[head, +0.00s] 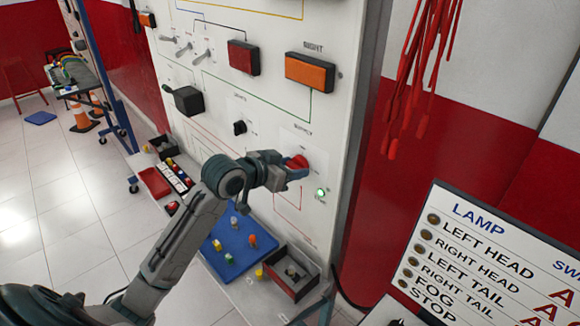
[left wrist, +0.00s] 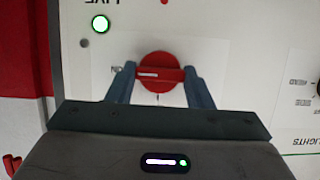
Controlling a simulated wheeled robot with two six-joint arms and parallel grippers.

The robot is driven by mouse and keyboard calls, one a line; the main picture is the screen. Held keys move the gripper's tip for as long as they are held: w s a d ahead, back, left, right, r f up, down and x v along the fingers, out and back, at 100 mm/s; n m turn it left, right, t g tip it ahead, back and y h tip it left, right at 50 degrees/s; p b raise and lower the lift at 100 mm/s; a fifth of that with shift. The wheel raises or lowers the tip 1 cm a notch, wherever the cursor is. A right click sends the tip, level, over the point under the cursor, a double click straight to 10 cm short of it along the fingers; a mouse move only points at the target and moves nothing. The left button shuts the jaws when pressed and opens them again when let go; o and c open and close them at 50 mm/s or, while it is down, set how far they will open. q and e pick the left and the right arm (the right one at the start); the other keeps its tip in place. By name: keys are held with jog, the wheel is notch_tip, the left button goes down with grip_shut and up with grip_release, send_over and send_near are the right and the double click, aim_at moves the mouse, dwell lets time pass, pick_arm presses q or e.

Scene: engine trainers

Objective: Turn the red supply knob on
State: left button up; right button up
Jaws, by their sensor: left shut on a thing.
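The red supply knob (head: 298,162) is on the white trainer panel (head: 275,110), low on its right side. In the left wrist view the red knob (left wrist: 160,72) shows a raised grip bar lying across the picture. My left gripper (head: 292,170) is shut on that bar, with one finger at each end of it in the wrist view (left wrist: 160,80). A small green lamp (head: 320,193) glows below the knob, and it also shows lit in the left wrist view (left wrist: 100,24), beside the word LIVE. My right gripper is not in view.
A black knob (head: 240,127) sits left of the red one. A blue tray (head: 242,250) with small coloured parts and an open box (head: 290,275) stand below. Red leads (head: 408,90) hang at the right, above a lamp sign (head: 490,260).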

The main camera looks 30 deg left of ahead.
pick_arm(q)
jog(key=shift+f, duration=0.1)
jog(key=o, duration=0.9)
jog(key=shift+o, duration=0.4)
jog(key=shift+w, duration=0.15)
jog(key=b+v, duration=0.3)
jog(key=v, duration=0.7)
jog(key=shift+s, duration=0.35)
